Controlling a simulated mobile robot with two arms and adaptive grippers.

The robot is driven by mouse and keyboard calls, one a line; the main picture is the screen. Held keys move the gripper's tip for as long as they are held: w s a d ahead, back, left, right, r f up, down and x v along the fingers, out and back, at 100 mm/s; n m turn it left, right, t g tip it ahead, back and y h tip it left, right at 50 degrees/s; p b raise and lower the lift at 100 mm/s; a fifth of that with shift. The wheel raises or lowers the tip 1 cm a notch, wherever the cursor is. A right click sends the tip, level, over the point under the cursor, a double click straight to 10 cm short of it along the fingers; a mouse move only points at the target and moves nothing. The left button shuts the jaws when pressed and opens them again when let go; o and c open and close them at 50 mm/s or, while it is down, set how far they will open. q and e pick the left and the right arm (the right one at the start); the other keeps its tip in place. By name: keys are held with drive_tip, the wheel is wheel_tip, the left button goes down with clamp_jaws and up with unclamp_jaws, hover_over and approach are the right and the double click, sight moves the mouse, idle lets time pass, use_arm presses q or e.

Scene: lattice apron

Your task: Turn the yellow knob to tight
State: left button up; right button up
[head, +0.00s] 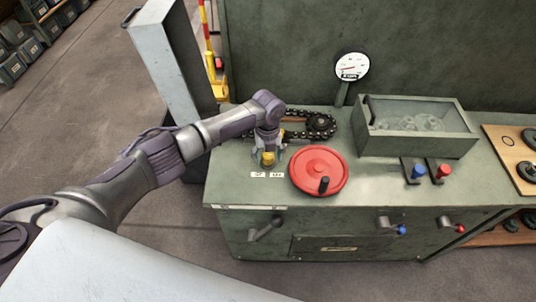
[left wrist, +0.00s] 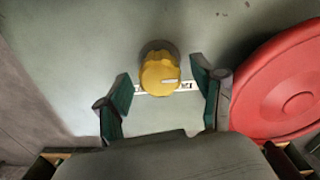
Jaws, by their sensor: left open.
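The yellow knob (head: 267,158) stands on the green bench top near its left front corner. In the left wrist view the knob (left wrist: 160,72) has a white pointer mark directed to the right of the picture. Small white label plates (head: 258,174) lie in front of it, too small to read surely. My left gripper (head: 268,146) is directly above the knob, pointing down. In the left wrist view my left gripper's (left wrist: 161,70) fingers are open, one on each side of the knob, with visible gaps. My right gripper is out of view.
A red handwheel (head: 316,166) with a black handle sits close to the right of the knob. A chain and sprocket (head: 320,124) lie behind. A gauge (head: 351,67) and an open metal bin (head: 417,130) stand farther back. Blue (head: 418,171) and red levers (head: 442,171) are to the right.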

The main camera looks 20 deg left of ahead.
use_arm(q)
drive_tip(key=shift+c, duration=0.3)
drive_tip(key=c, duration=1.1)
